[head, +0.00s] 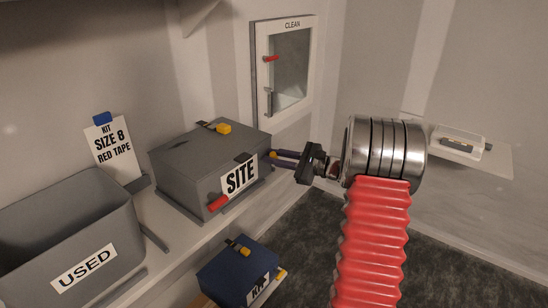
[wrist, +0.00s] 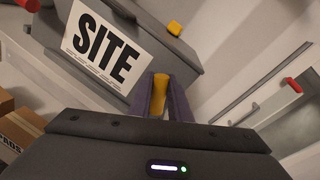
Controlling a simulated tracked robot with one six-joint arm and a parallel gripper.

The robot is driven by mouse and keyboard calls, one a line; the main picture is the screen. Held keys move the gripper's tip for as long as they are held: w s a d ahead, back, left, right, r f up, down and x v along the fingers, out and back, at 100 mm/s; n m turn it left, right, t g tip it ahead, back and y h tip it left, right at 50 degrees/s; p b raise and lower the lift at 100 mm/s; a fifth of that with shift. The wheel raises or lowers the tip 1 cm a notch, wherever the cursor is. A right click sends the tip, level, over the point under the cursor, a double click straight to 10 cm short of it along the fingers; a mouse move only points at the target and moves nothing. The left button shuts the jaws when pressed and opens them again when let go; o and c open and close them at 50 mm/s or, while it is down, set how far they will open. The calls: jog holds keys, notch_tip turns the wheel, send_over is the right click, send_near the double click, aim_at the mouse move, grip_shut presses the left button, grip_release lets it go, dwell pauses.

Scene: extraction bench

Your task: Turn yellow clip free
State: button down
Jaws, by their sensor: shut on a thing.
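A small yellow clip (head: 273,154) shows at the right end of the grey SITE box (head: 176,170). My gripper (head: 284,157) reaches in from the right, its two purple fingers shut on this clip. In the wrist view the yellow clip (wrist: 160,93) stands between the fingers (wrist: 162,108), which hide its sides. Whether it is still joined to the box cannot be told. A second yellow piece (head: 223,128) sits on the box's lid, and a red handle (head: 219,203) is on its front.
A grey USED bin (head: 110,232) and a SIZE 8 RED TAPE card (head: 109,150) stand left on the bench. A dark blue box (head: 232,272) with a yellow latch is below. A CLEAN cabinet (head: 261,75) hangs behind; a pale tray (head: 462,145) is at right.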

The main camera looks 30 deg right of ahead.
aim_at(261, 163)
jog(key=n, duration=0.3)
jog(key=shift+s+a+f+h, duration=0.15)
jog(key=shift+a+f+h, duration=0.15)
jog(key=shift+h, duration=0.1)
jog(key=shift+s+a+f+n+h, duration=0.15)
jog(key=shift+f+n+h, duration=0.2)
jog(key=shift+n, duration=0.9)
jog(key=shift+w+a+f+n+h, duration=0.1)
jog(key=shift+f+n+h, duration=0.25)
jog(key=shift+n, duration=0.95)
jog(key=shift+s+a+f+n+h, duration=0.15)
jog(key=shift+n+h, duration=0.25)
jog(key=shift+n, duration=0.85)
jog(key=shift+f, duration=0.15)
jog(key=c, duration=1.7)
grip_release()
jog(key=shift+w, duration=0.1)
jog(key=shift+o, duration=0.3)
jog(key=shift+d+r, duration=0.1)
jog(key=shift+r, duration=0.1)
